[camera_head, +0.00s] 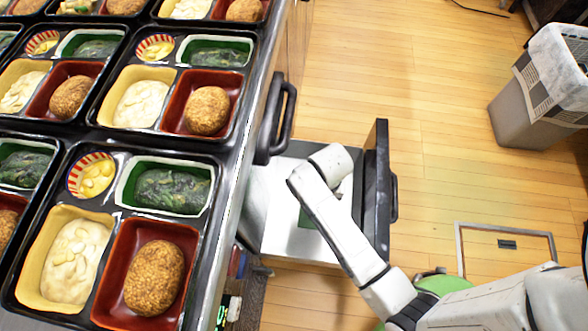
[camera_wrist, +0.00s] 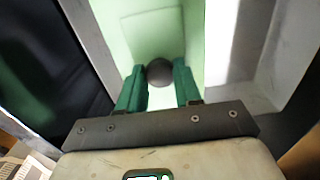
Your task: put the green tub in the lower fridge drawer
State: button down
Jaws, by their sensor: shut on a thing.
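The green tub (camera_wrist: 145,25) fills the upper middle of the wrist view, pale green with a raised panel. My gripper (camera_wrist: 159,75) has its two green fingers close together at the tub, with a dark round knob-like thing between them; I cannot tell if it is part of the tub. The gripper is shut on the tub. In the head view the lower fridge drawer (camera_head: 285,228) is pulled open, and a green patch (camera_head: 306,217) shows inside it beside my arm. My arm hides the gripper and most of the tub there.
The drawer's dark front (camera_head: 378,190) stands right of my arm. A dark handle (camera_head: 275,117) juts from the cabinet above the drawer. Filled bento trays (camera_head: 112,215) cover the counter on the left. A grey bin (camera_head: 520,118) stands at the upper right; the wooden floor between is clear.

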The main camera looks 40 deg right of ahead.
jog(key=shift+d+f+b, duration=0.1)
jog(key=shift+f+b, duration=0.2)
jog(key=shift+f, duration=0.25)
jog(key=w+d+f+b, duration=0.1)
jog(key=d, duration=0.1)
jog(key=w+d+f+b, duration=0.1)
jog(key=d, duration=0.1)
jog(key=w+d+f+b, duration=0.1)
jog(key=d, duration=0.2)
jog(key=shift+w+d+f, duration=0.1)
jog(key=shift+w+f, duration=0.25)
jog(key=shift+f, duration=0.05)
jog(key=w+d+f+b, duration=0.2)
jog(key=d+f+b, duration=0.3)
jog(key=f, duration=0.4)
jog(key=shift+w+b, duration=0.35)
jog(key=shift+b, duration=0.1)
jog(key=shift+f, duration=0.1)
jog(key=c, duration=0.8)
grip_release()
